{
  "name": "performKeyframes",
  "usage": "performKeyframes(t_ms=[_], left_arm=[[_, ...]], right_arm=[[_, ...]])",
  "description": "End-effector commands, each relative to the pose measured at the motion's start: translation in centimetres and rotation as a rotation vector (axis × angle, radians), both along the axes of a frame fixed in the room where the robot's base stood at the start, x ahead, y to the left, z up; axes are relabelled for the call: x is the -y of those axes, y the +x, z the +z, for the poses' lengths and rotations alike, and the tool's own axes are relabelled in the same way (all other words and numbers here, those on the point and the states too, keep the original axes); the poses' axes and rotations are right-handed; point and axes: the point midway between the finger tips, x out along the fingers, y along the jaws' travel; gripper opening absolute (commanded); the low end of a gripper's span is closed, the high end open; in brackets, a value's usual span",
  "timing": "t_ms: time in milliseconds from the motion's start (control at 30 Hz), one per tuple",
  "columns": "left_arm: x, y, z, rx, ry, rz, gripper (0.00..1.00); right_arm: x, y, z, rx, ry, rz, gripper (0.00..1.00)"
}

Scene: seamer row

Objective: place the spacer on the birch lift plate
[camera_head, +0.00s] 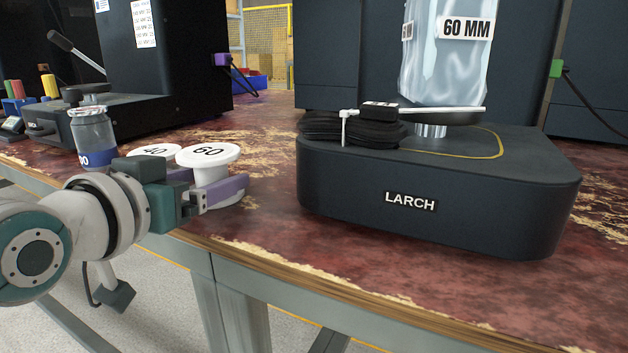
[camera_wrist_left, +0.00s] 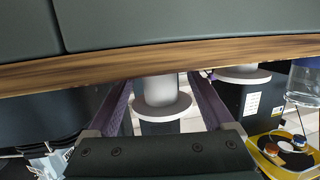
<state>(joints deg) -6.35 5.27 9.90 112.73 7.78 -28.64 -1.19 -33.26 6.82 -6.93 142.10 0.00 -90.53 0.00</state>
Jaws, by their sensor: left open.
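A white spool-shaped spacer marked 60 (camera_head: 208,153) stands on the worn red bench near its front edge. A second white spacer marked 40 (camera_head: 153,150) stands just to its left, partly hidden by my gripper. My left gripper (camera_head: 207,184) is open, with its purple-padded fingers on either side of the 60 spacer's stem. The left wrist view shows the 60 spacer (camera_wrist_left: 160,98) between the spread fingers, and the other spacer (camera_wrist_left: 242,75) to the right outside them. I cannot tell whether the pads touch the stem. No birch label is readable. My right gripper is out of view.
A dark base labelled LARCH (camera_head: 410,202) stands at right, with a black folded bundle (camera_head: 348,130) and a clear 60 MM guard (camera_head: 440,65) above its plate. A can with a blue label (camera_head: 93,140) stands left. A dark machine (camera_head: 165,75) is behind.

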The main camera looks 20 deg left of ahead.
Motion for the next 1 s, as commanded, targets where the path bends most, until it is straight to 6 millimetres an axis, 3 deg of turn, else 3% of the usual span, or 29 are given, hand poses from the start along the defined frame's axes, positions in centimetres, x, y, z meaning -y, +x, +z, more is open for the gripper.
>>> performKeyframes(t_ms=[133,400,1000], left_arm=[[-0.17,1.34,-0.39,0.000,0.001,0.000,0.86],[-0.19,1.47,-0.30,-0.001,0.001,0.000,0.84],[-0.19,1.43,-0.32,-0.001,0.000,0.000,0.16]], right_arm=[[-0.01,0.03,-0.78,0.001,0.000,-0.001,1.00],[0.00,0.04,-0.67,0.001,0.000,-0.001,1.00],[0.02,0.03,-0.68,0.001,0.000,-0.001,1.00]])
